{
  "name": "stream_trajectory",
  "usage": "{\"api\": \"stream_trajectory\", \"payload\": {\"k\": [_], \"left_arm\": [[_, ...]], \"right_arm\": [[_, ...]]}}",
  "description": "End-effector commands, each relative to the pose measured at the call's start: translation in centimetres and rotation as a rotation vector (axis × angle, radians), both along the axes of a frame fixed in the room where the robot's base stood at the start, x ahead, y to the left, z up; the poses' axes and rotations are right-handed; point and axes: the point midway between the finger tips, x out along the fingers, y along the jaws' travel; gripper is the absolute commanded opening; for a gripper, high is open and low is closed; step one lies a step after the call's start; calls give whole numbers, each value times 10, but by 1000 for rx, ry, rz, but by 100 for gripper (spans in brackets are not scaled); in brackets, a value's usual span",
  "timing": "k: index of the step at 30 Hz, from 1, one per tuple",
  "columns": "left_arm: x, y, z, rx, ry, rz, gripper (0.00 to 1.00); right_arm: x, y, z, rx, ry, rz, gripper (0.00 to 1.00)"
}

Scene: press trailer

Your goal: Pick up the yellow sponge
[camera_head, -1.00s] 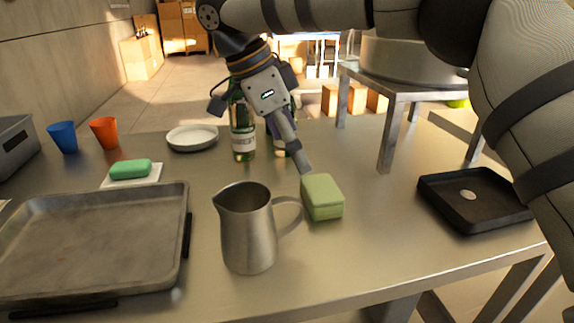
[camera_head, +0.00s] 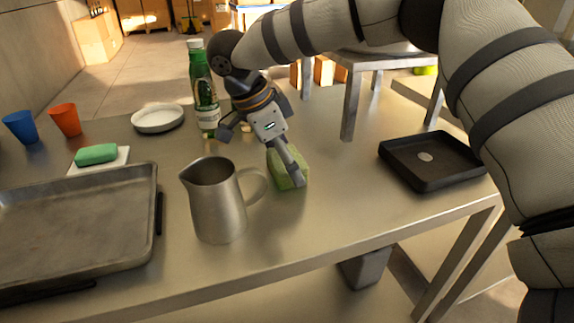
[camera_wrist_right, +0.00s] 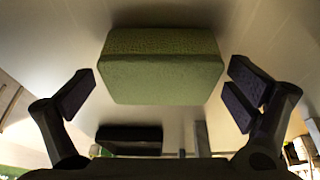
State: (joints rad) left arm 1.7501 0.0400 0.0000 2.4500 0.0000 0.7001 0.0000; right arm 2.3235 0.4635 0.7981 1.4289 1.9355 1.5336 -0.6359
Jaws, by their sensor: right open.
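The sponge (camera_head: 287,167), a yellow-green block, lies on the metal table just right of the steel jug (camera_head: 218,202). My right gripper (camera_head: 290,174) is down at it, its finger partly covering the sponge. In the right wrist view the sponge (camera_wrist_right: 161,68) sits between the two spread fingers of the right gripper (camera_wrist_right: 160,92), with a gap visible on each side. The gripper is open and holds nothing. My left gripper is not in view.
The jug's handle is close to the sponge's left side. A baking tray (camera_head: 148,210), a green block (camera_head: 97,154) on a white pad, cups, a white dish (camera_head: 158,118) and a green bottle (camera_head: 205,90) stand left. A black tray (camera_head: 433,160) lies right, with bare table between.

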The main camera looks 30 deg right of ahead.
Motion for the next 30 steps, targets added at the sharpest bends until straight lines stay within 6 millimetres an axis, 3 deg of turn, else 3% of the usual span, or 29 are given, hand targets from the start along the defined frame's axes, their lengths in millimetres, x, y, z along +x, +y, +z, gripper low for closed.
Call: {"api": "stream_trajectory", "payload": {"k": [1,7,20,24,30], "left_arm": [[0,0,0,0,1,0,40],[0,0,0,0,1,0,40],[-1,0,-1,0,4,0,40],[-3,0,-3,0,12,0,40],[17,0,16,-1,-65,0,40]], "right_arm": [[0,0,0,0,0,0,94],[0,0,0,0,0,0,64],[1,0,7,0,-1,-1,62],[1,1,31,0,-2,0,62],[-44,16,95,-1,-19,4,62]]}}
